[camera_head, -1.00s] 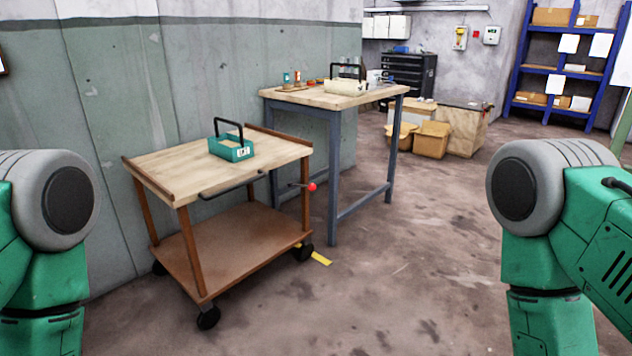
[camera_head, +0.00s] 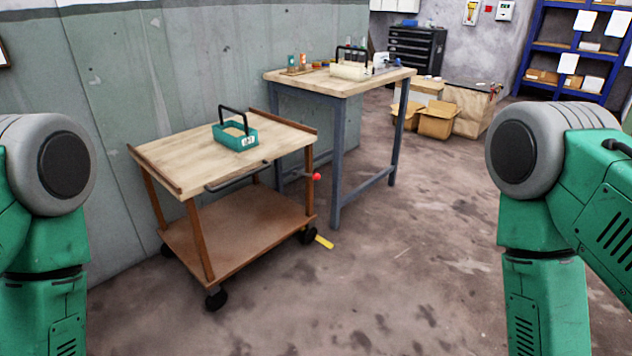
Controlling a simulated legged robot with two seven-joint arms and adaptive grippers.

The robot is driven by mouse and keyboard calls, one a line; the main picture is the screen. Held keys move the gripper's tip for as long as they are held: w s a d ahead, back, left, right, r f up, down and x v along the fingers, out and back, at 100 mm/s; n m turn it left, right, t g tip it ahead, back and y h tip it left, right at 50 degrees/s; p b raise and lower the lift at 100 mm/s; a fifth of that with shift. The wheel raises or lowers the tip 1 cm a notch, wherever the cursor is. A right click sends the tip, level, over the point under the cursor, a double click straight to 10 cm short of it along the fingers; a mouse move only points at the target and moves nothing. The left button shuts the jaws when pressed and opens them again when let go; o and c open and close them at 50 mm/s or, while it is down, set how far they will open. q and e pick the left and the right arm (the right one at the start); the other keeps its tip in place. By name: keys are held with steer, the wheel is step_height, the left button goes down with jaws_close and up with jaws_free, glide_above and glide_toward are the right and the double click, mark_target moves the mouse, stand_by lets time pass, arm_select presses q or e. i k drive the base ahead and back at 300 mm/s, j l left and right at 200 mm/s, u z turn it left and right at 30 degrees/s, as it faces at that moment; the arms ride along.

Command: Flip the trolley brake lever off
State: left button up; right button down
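The trolley (camera_head: 185,160) stands left of centre, close to the green-grey wall. It has a pale wood top, a brown lower shelf (camera_head: 232,244) and black castors. The brake lever has a red knob (camera_head: 316,177) on a short rod at the trolley's right side, just below the top. A black push handle (camera_head: 236,178) runs along the near edge. My two green arms show at the left and right edges of the picture. Both grippers are out of view, and nothing of mine touches the trolley.
A teal box with a black handle (camera_head: 236,137) sits on the trolley top. A workbench (camera_head: 335,87) with a cream carrier and small items stands just behind, to the right. A yellow floor strip (camera_head: 324,242) lies by the castor. The floor at centre right is clear.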

mark_target(316, 176)
steer(key=i+l+u, duration=0.4)
steer(key=i+l, duration=0.25)
steer(key=i, duration=0.3)
steer(key=i+l+u, duration=0.4)
steer(key=i+l, duration=0.45)
steer(key=l, duration=0.1)
